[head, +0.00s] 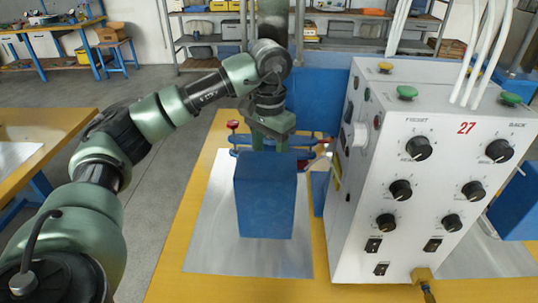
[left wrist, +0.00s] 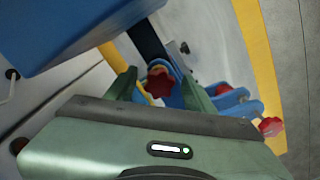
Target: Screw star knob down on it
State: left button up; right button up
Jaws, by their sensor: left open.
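My left gripper (head: 270,142) points down behind a blue block-shaped housing (head: 265,195) on the weld bench. In the left wrist view its two green fingers (left wrist: 160,92) are apart. A red star knob (left wrist: 159,82) shows in the gap between them, on a blue clamp part; whether the fingers touch it I cannot tell. A second red star knob (left wrist: 270,127) sits on blue clamp arms at the right of that view. In the head view a red knob (head: 232,125) shows left of the gripper. The knob between the fingers is hidden there. My right gripper is not in view.
A white control box (head: 430,190) with black dials and green buttons stands close on the right. The bench has a metal plate (head: 215,250) and yellow edges. Another bench (head: 40,130) is at the left, shelves at the back. The plate left of the housing is clear.

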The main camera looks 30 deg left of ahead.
pick_arm(q)
jog(key=n, duration=0.4)
jog(key=shift+d+n, duration=0.1)
jog(key=shift+n, duration=0.2)
jog(key=n, duration=0.4)
jog(key=shift+w+p, duration=0.1)
jog(key=shift+p, duration=0.3)
jog(key=n, duration=0.4)
jog(key=shift+d, duration=0.1)
jog(key=n, duration=0.4)
jog(key=shift+n+p, duration=0.4)
